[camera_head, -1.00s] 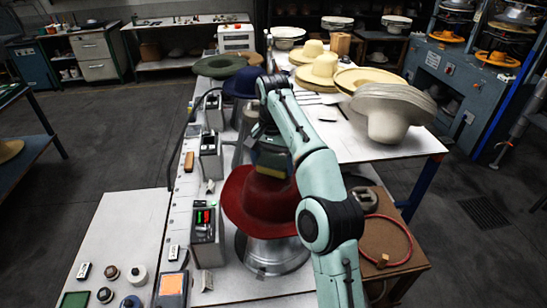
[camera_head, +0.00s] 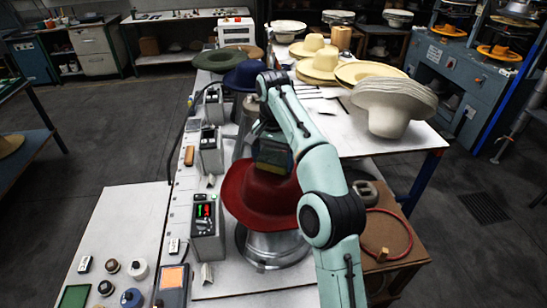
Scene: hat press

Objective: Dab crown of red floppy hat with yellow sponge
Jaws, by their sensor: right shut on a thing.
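The red floppy hat (camera_head: 240,197) sits crown up on a round metal stand (camera_head: 270,247) in the middle of the white bench. My right arm comes in from the lower right, and my right gripper (camera_head: 273,160) is over the hat's crown, pointing down. It is shut on the yellow sponge (camera_head: 272,168), of which only a thin yellowish strip shows low at the gripper. The gripper and arm hide most of the crown, and I cannot tell whether the sponge touches it. My left gripper is not in view.
A blue hat (camera_head: 243,77) and a green hat (camera_head: 216,60) stand behind. Grey control boxes (camera_head: 207,228) line the bench's left side. Pale hats (camera_head: 393,103) are stacked on the right table. A brown box with a red ring (camera_head: 387,231) is right of my arm.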

